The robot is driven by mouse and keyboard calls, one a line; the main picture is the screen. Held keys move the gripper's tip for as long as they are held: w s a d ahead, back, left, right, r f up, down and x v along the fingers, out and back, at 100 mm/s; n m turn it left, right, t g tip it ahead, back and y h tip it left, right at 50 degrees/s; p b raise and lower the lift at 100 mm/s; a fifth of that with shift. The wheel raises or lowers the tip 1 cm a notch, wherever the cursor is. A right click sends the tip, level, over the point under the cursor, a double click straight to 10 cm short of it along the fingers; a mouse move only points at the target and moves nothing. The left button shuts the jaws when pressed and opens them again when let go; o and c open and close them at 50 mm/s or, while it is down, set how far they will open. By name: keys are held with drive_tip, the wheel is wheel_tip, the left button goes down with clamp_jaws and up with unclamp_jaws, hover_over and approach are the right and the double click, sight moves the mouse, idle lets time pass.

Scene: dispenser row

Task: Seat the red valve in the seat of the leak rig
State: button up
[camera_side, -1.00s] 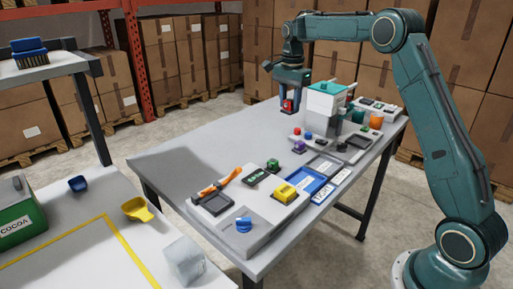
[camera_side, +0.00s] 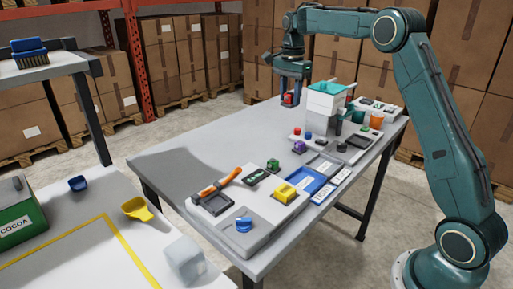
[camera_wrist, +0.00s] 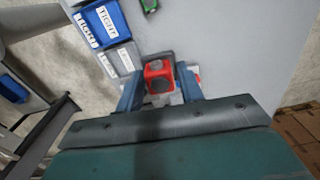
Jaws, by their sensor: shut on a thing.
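My gripper (camera_side: 291,100) is shut on the red valve (camera_wrist: 158,70), which sits between its two fingers in the wrist view. The valve is red with a dark round face toward the wrist camera. In the side view the red valve (camera_side: 287,99) shows low between the fingers, over the far left part of the table beside the white and teal machine (camera_side: 328,100). I cannot tell for certain which fixture is the leak rig, and its seat cannot be made out. A pale surface lies below the valve in the wrist view; contact cannot be judged.
A blue tray (camera_wrist: 104,22) labelled TIGHT is at the upper left of the wrist view. Small coloured parts, including a purple one (camera_side: 299,147), stand before the machine. A grey board (camera_side: 258,228) with a blue knob is at the near end. The table's left side is clear.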

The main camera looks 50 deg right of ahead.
sight(288, 94)
wheel_tip(288, 94, up, 3)
drive_tip(key=shift+r, duration=0.2)
drive_tip(key=shift+w+a+r, duration=0.1)
drive_tip(key=shift+a+r, duration=0.35)
drive_tip(key=shift+r, duration=0.2)
drive_tip(key=s+a+n, duration=0.3)
drive_tip(key=a+n, duration=1.6)
drive_tip(key=a, duration=1.3)
wheel_tip(288, 94, down, 14)
drive_tip(key=shift+w+d, duration=0.2)
drive_tip(key=shift+d, duration=0.1)
drive_tip(key=shift+f, duration=0.2)
drive_tip(key=shift+f, duration=2.7)
drive_tip(key=shift+f, duration=0.45)
